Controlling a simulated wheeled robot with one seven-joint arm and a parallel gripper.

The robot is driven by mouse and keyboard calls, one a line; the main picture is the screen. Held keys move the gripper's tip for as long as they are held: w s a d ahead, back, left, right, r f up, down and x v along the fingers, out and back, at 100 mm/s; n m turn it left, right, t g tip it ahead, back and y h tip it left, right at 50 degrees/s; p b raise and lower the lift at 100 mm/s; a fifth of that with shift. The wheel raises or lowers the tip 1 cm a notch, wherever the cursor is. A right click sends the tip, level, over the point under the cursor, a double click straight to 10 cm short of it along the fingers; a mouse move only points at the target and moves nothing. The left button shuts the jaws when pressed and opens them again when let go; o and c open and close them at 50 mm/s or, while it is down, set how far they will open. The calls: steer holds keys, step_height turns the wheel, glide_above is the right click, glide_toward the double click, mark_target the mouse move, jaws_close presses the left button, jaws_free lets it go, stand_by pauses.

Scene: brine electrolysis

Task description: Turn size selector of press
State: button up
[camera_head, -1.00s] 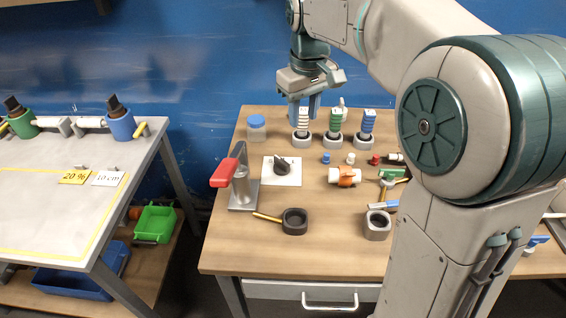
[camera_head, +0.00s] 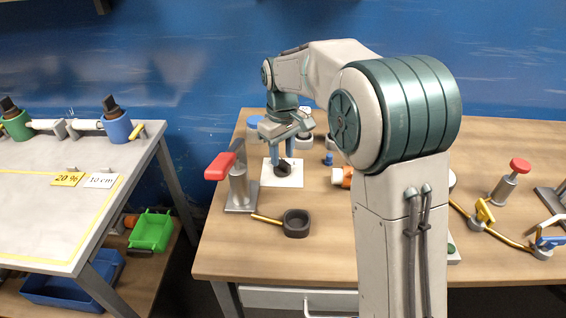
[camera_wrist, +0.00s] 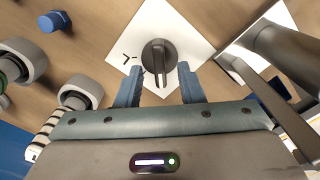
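The size selector (camera_head: 284,171) is a dark knob with a raised bar on a white square plate (camera_head: 291,182). It also shows in the wrist view (camera_wrist: 153,52), with its bar pointing toward my gripper. The press (camera_head: 239,190), with its grey post, metal base and red handle, stands just left of the plate. My gripper (camera_head: 283,158) is over the white plate. In the wrist view my gripper (camera_wrist: 160,80) is open, its blue fingers apart with nothing between the tips. The knob lies just beyond the tips; I cannot tell the height between them.
A small blue piece (camera_head: 329,158) and an orange-white fitting (camera_head: 342,177) lie right of the plate. My arm hides part of the table.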

mark_target(282, 161)
steer(key=shift+f, duration=1.5)
steer(key=shift+c, duration=0.3)
jaws_close()
steer(key=shift+m, duration=0.4)
steer(key=m+p, duration=0.1)
steer(key=m, duration=0.2)
steer(key=shift+r+m+p, duration=0.1)
steer(key=shift+m+p, duration=0.2)
steer(key=shift+p, duration=0.05)
steer(key=m+p, duration=0.1)
steer(key=m, duration=0.3)
steer(key=shift+m, duration=0.3)
